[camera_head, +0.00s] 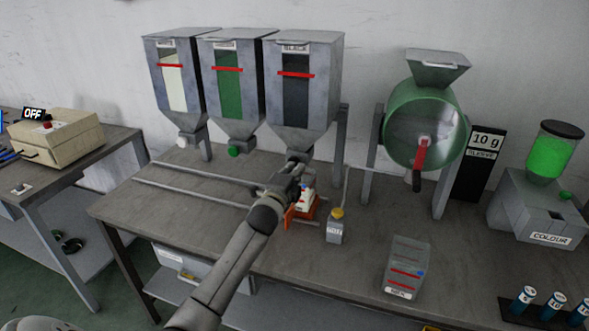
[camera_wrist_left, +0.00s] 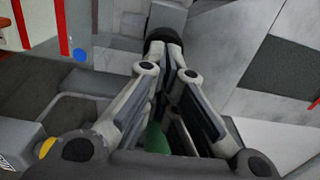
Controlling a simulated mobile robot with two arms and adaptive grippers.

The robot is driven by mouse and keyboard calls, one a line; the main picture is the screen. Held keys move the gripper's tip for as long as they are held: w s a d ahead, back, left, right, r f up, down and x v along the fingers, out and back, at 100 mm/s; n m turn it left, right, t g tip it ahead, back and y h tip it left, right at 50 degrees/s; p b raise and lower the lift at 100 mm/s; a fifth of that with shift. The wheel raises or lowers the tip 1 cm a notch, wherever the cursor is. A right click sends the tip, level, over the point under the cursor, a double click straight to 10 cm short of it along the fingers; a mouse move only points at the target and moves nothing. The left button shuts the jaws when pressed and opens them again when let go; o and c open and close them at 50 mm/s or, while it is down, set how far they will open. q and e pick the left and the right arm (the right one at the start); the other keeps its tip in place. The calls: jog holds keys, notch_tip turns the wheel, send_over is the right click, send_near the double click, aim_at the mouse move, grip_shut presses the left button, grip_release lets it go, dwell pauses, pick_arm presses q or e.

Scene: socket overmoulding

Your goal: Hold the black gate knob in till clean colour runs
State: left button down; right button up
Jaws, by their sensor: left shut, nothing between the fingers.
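The black hopper (camera_head: 270,110), labelled BLACK, is the rightmost of three hoppers and has a dark window with a red band. My left gripper (camera_head: 296,165) is right under its outlet. In the left wrist view the fingers (camera_wrist_left: 166,58) are closed together. A dark round end, which looks like the black gate knob (camera_wrist_left: 161,38), shows at the fingertips; they seem to meet it, though contact is unclear. In the head view the gripper hides this knob. A container with red and white on it (camera_head: 305,196) stands on an orange base (camera_head: 290,220) below the gripper.
A white hopper (camera_head: 172,85) and a green hopper (camera_head: 229,90) stand left of the black one. A small grey box with a yellow top (camera_head: 336,230) is close right of the gripper. The green drum (camera_head: 425,130) and a grey container (camera_head: 406,268) are farther right.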

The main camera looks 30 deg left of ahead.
pick_arm(q)
jog(key=shift+w, duration=0.1)
dwell(0.3)
jog(key=shift+b+x, duration=0.3)
jog(key=shift+x, duration=0.55)
jog(key=shift+r, duration=0.3)
